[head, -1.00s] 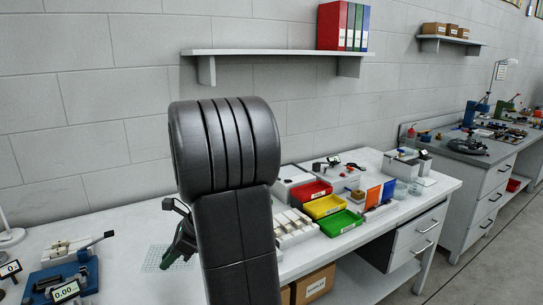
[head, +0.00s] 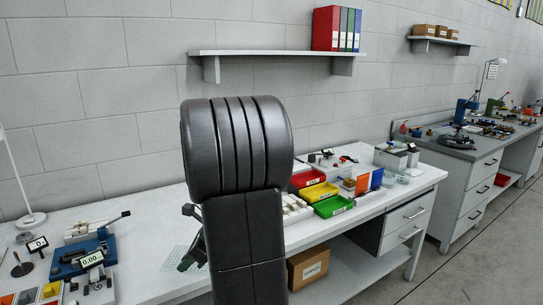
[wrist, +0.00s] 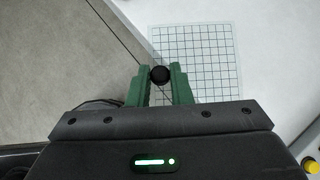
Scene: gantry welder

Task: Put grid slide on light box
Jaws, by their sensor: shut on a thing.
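My gripper (head: 187,262) hangs low over the white bench in the head view, partly hidden behind my arm. In the wrist view its green fingers (wrist: 160,78) are shut on a small black round knob (wrist: 160,75). Whatever is under the knob is hidden. A pale square with a fine dark grid (wrist: 205,50) shows just beyond and right of the fingertips; it also shows in the head view (head: 173,258), beside the gripper. I cannot tell whether the knob belongs to this grid sheet. I cannot pick out the light box for certain.
A blue device with a 0.00 display (head: 85,258) stands left on the bench (head: 150,225). Red (head: 307,179), yellow (head: 318,192) and green bins (head: 333,206) stand right of my arm. A lamp (head: 30,219) stands far left. A wall shelf (head: 270,53) is above.

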